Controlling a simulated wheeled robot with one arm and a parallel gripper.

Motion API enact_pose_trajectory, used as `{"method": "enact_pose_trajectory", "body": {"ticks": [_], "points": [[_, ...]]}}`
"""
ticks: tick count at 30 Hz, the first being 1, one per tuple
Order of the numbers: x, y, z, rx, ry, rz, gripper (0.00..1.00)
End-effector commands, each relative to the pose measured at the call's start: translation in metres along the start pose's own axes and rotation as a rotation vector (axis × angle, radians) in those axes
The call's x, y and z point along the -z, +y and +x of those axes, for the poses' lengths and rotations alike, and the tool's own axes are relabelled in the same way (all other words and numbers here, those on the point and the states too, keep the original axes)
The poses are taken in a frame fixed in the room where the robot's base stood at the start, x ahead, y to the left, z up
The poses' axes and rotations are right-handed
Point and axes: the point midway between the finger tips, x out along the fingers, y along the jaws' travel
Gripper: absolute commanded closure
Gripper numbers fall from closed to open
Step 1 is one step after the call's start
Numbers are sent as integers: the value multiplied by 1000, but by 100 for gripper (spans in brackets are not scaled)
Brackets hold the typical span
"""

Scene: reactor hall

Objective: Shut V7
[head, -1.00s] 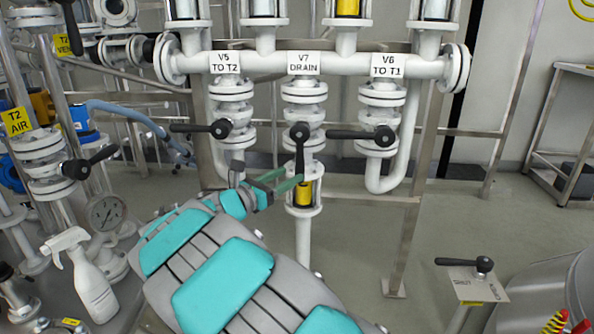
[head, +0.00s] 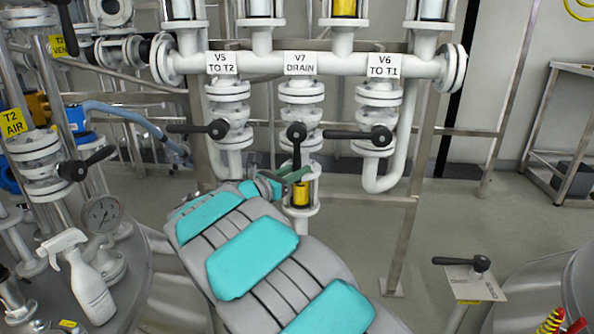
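Valve V7 (head: 300,115), labelled DRAIN, sits in the middle below the white header pipe in the head view. Its black lever (head: 297,148) points straight down, in line with its pipe. My gripper (head: 288,181) is at the lower end of this lever, with its green fingers apart. I cannot tell whether the fingers touch the lever. My arm hides part of the gripper. Below V7 is a sight glass (head: 301,192) with yellow inside.
V5 (head: 228,115) on the left and V6 (head: 377,115) on the right have levers lying horizontal, pointing left. A spray bottle (head: 85,280) stands at lower left beside a gauge (head: 102,214). Another lever on a plate (head: 474,280) is at lower right. The floor right of V6 is clear.

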Motion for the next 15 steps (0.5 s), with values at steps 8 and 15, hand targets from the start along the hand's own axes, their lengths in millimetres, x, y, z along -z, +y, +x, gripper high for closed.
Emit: {"method": "enact_pose_trajectory", "body": {"ticks": [8,15], "points": [[0,0,0,0,0,0,100],[0,0,0,-1,0,0,100]]}}
